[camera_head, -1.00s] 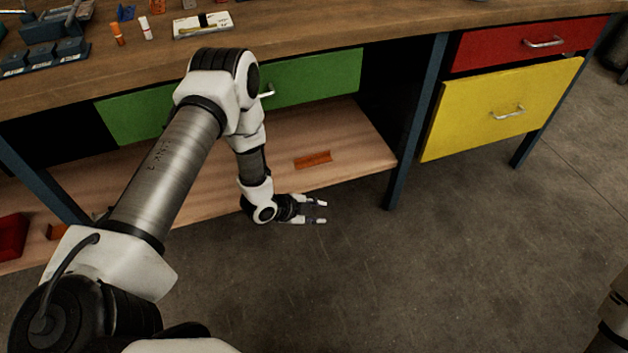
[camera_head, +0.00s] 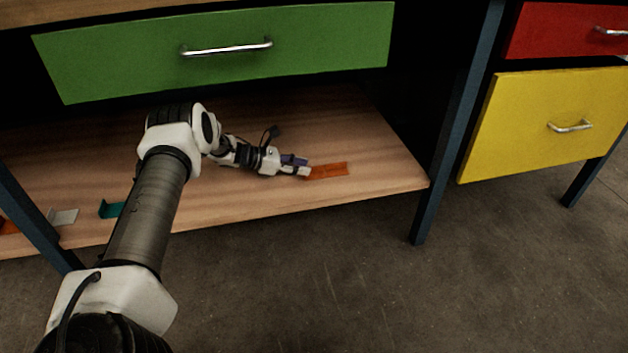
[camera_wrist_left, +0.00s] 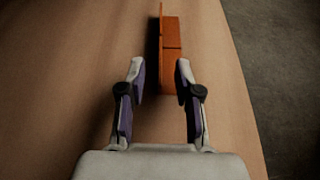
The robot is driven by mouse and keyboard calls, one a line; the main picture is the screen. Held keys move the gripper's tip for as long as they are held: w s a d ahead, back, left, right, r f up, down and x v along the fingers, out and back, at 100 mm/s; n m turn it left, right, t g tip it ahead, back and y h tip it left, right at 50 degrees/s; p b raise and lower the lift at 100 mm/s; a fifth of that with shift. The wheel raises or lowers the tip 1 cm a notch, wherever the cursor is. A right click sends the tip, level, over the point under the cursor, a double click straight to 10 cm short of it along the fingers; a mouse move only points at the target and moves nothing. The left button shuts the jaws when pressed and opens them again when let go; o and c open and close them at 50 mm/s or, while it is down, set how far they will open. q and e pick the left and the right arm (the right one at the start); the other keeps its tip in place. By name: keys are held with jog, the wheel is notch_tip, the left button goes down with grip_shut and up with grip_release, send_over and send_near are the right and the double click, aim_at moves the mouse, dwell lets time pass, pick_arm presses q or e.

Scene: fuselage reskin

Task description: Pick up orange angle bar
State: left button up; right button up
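The orange angle bar (camera_head: 328,171) lies on the wooden lower shelf of the workbench, near the shelf's front edge. In the left wrist view the bar (camera_wrist_left: 171,55) points away from me, with its near end at the fingertips. My left gripper (camera_head: 308,167) is low over the shelf at the bar's left end. In the left wrist view the fingers of the left gripper (camera_wrist_left: 160,75) are apart, with the bar's near end close to the right fingertip. I cannot tell whether they touch. My right gripper is not in view.
The shelf (camera_head: 385,165) lies under a green drawer (camera_head: 220,50). A blue leg (camera_head: 455,125) stands right of it. A teal piece (camera_head: 110,209) and a grey piece (camera_head: 63,217) lie at the shelf's left. A yellow drawer (camera_head: 545,120) is at right.

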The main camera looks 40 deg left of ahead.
aim_at(317, 173)
pick_arm(q)
jog(key=shift+x, duration=1.15)
jog(key=shift+a, duration=0.1)
jog(key=shift+c, duration=0.7)
grip_shut()
jog(key=shift+r, duration=0.1)
